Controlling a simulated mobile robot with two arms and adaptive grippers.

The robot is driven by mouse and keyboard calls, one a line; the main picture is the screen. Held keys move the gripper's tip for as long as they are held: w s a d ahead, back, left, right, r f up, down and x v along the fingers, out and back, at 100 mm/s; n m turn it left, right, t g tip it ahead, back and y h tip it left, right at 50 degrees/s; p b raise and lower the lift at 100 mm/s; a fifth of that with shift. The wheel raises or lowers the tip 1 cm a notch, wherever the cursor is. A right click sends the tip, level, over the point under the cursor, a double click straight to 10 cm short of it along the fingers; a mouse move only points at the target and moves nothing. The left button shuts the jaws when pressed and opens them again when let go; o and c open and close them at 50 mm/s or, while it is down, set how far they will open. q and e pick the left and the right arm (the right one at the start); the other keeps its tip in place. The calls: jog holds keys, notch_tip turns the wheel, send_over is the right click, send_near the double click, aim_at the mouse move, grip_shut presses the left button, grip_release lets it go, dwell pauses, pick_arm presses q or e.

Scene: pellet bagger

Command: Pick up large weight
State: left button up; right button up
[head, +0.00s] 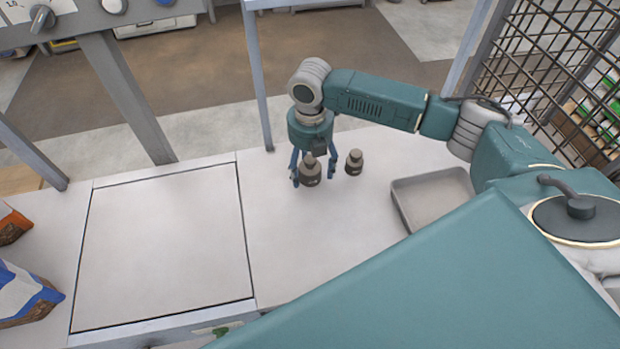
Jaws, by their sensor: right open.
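The large weight (310,173), a dark brown-grey cylinder with a knob on top, stands upright on the white bench. A smaller weight (354,162) of the same kind stands just to its right. My right gripper (313,178) points down over the large weight, open, with its blue fingers on either side of it. I cannot tell whether the fingers touch the weight. My left gripper is not in view.
A shallow grey tray (433,196) lies on the bench to the right. A large square plate (162,245) is set in the bench at left, bare. A metal post (258,80) rises behind the gripper.

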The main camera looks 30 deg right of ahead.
jog(key=shift+f, duration=0.2)
grip_shut()
jog(key=shift+w+r, duration=0.1)
